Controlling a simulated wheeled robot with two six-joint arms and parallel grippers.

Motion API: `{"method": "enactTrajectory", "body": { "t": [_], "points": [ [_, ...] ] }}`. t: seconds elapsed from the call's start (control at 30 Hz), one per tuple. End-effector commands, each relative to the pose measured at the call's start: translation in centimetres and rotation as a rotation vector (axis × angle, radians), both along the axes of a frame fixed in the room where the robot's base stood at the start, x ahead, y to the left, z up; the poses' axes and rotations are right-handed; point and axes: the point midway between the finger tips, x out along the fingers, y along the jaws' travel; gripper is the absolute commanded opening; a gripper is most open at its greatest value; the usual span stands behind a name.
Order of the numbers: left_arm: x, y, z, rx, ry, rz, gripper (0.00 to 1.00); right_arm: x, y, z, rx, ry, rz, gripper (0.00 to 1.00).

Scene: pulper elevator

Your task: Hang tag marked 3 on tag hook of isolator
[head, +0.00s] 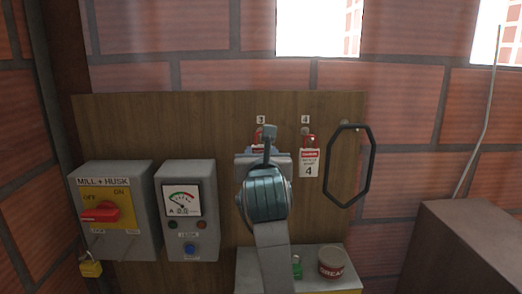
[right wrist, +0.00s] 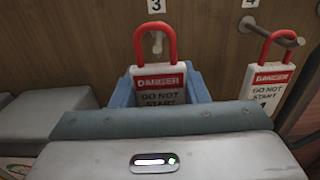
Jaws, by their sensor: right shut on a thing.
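The tag under label 3 (right wrist: 160,80) is white with a red loop and reads DANGER, DO NOT START; its lower part, where a number could be, is hidden. My right gripper (right wrist: 160,95) is shut on it, with blue fingers on both sides. The red loop is at the wall peg (right wrist: 156,42) under label 3; I cannot tell whether it is still on the peg. In the head view my right gripper (head: 264,153) covers most of the tag. The isolator (head: 117,211), a grey MILL + HUSK box with a red handle, is at the left; its tag hook is not clear.
A tag marked 4 (head: 309,163) hangs just right of my gripper. A black octagonal ring (head: 367,165) hangs further right. A grey meter box (head: 190,243) stands between isolator and gripper. A yellow padlock (head: 90,267) is below the isolator. A tin (head: 332,263) is on the shelf below.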

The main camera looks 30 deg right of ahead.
Motion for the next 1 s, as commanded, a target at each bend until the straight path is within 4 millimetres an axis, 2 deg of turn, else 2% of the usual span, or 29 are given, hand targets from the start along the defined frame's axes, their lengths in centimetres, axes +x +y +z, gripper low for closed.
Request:
{"method": "enactTrajectory", "body": {
  "t": [0.03,0.13,0.3,0.73,0.77,0.83,0.87,1.0],
  "points": [
    [0.0,0.0,1.0,0.0,0.001,0.0,0.98,0.9,-0.7,0.5,-0.006,0.007,-0.004,0.19],
    [0.0,0.0,1.7,0.0,0.001,0.0,0.98,2.2,-1.4,0.1,-0.003,0.007,-0.002,0.19],
    [-0.1,0.0,2.3,0.0,0.001,0.0,0.98,2.0,-1.3,-0.9,0.0,0.002,0.0,0.19],
    [0.0,-0.2,1.7,-0.002,0.001,0.001,0.98,2.0,-1.2,-1.7,0.0,0.001,0.0,0.19],
    [0.0,-0.1,1.8,-0.002,0.001,0.001,0.98,2.0,-1.2,-1.6,0.0,0.001,0.0,0.45],
    [0.0,-0.1,1.9,-0.002,0.0,0.001,0.98,2.0,-1.2,-1.5,0.0,0.001,0.0,0.58],
    [0.0,-0.1,1.9,-0.001,0.0,0.001,0.98,2.0,-1.2,-1.5,0.0,0.001,0.0,0.63],
    [0.0,-0.1,1.9,-0.001,0.0,0.001,0.98,2.0,-1.2,-1.5,0.0,0.001,0.0,0.63]
  ]
}}
